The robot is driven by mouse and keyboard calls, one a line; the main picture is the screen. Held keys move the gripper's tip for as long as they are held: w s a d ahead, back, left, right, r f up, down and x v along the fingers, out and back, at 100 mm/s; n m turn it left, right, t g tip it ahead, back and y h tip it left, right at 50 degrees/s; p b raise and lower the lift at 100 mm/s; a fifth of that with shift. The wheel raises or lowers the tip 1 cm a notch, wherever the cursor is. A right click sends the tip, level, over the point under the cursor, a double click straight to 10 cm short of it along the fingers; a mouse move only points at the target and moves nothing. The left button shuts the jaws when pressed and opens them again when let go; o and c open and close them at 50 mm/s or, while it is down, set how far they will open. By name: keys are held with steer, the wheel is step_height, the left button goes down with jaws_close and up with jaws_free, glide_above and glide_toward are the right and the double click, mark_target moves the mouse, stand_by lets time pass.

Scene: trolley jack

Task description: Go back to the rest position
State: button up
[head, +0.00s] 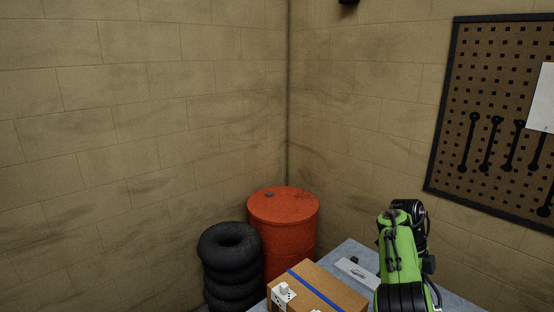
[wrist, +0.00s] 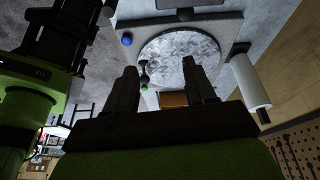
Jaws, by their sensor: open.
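My gripper (wrist: 161,75) shows in the wrist view with its two dark fingers spread apart and nothing between them. Beyond the fingers is a pale panel with a round, mottled grey disc (wrist: 185,55); I cannot tell what it belongs to. In the head view my green arm (head: 400,260) is at the lower right, over the grey table top (head: 350,252). The fingers cannot be made out there. No trolley jack can be made out in either view.
A cardboard box (head: 335,290) with a blue stripe lies on the table, left of my arm. An orange drum (head: 283,225) and stacked black tyres (head: 231,262) stand by the corner. A pegboard (head: 490,150) with wrenches hangs on the right wall. The wrist view shows a white cylinder (wrist: 250,82).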

steer(key=s+a+r+n+t+y+b, duration=0.1)
steer(key=s+a+r+n+t, duration=0.1)
steer(key=s+a+r+n, duration=0.35)
steer(key=s+a+r+n+t+b, duration=0.1)
steer(key=s+a+r+n+t, duration=0.15)
steer(key=s+r+n, duration=0.5)
steer(key=s+a+f+n+t, duration=0.1)
steer(key=s+a+f+n, duration=0.1)
steer(key=s+a+n, duration=0.2)
steer(key=s+a+f+n+t+y+b, duration=0.1)
steer(key=s+a+f+n, duration=0.2)
steer(key=s+n, duration=0.2)
steer(key=s+a+f+n+t+b, duration=0.1)
steer(key=s+a+n, duration=0.3)
steer(key=s, duration=0.5)
steer(key=shift+s+a+f+n+t+y, duration=0.25)
steer(key=shift+f+t, duration=0.3)
steer(key=shift+f, duration=0.3)
steer(key=shift+w, duration=0.1)
steer(key=shift+c, duration=0.2)
